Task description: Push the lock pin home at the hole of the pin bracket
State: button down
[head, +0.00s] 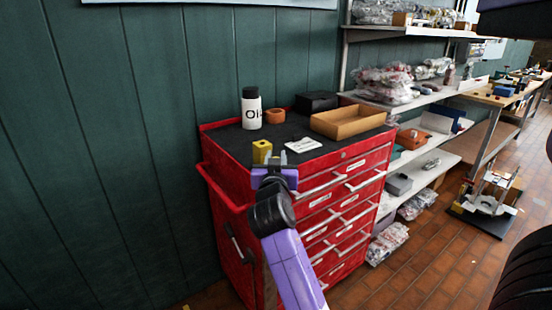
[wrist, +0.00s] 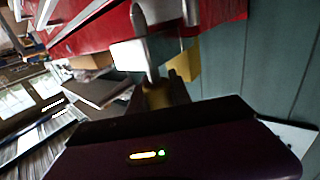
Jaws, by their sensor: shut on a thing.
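My gripper (head: 270,165) is over the near edge of the red cabinet's top. In the wrist view it is shut on the lock pin (wrist: 147,50), a grey rod with a pointed end and a dull brass-coloured base between the fingers. The rod points away from the gripper. A yellow block (head: 262,151), which looks like the pin bracket, is on the cabinet top just beyond my fingers. It also shows in the wrist view (wrist: 186,65), right of the pin and apart from it in the picture. I cannot make out its hole. The pin is not distinct in the head view.
The red cabinet (head: 318,205) has a dark top. On it are an oil bottle (head: 251,108), an orange ring (head: 275,116), a black box (head: 316,101), a cardboard tray (head: 350,122) and a white card (head: 303,145). A green wall (head: 130,130) stands behind; shelves are at right.

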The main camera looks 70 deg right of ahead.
jog(key=shift+f+b, duration=0.9)
jog(key=shift+f, duration=0.2)
jog(key=c, duration=1.1)
grip_release()
jog(key=shift+a, duration=0.15)
jog(key=v, duration=0.7)
jog(key=shift+s+a+b, duration=0.15)
jog(key=shift+a+b, duration=0.15)
jog(key=shift+b, duration=0.15)
